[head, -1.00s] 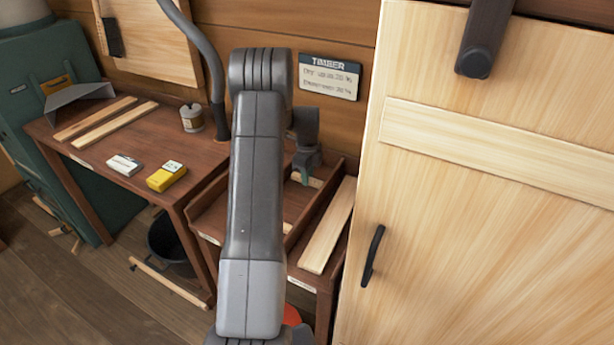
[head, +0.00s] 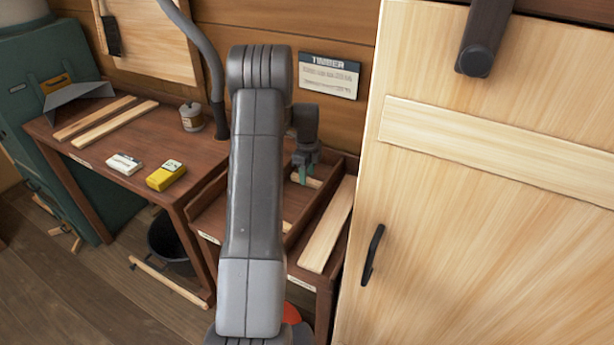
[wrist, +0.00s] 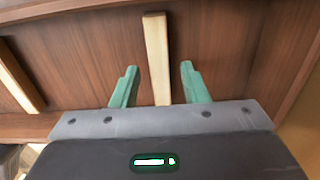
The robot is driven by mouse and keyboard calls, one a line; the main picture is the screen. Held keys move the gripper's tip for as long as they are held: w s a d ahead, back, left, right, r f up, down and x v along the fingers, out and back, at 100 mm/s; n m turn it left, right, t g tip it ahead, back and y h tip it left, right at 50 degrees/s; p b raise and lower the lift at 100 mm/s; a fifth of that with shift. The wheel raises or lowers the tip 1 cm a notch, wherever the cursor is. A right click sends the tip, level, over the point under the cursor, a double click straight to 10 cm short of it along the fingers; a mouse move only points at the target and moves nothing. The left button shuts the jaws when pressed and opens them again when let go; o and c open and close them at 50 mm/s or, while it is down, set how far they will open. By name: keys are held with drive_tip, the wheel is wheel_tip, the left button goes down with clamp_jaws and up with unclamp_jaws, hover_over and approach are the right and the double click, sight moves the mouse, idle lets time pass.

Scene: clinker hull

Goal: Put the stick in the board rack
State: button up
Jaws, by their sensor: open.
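My gripper (head: 304,174) is open over the rear of a two-bay wooden rack (head: 213,207). In the wrist view, a pale wooden stick (wrist: 156,55) lies on the brown wood between the spread green fingers of the gripper (wrist: 159,82), with a gap on both sides. A small part of this stick (head: 313,182) shows beside the fingers in the head view. A second pale stick (wrist: 16,80) lies to its left in the wrist view. A wide pale board (head: 328,226) lies in the right bay. My arm hides much of the left bay.
A workbench (head: 206,150) at left carries two pale strips (head: 115,124), a tin (head: 191,117), a white box (head: 124,163) and a yellow device (head: 166,175). A tall pale door (head: 490,220) stands close on the right. A black bucket (head: 168,240) is under the bench.

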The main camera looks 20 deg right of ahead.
wheel_tip(320, 180, up, 11)
drive_tip(key=shift+b, duration=0.45)
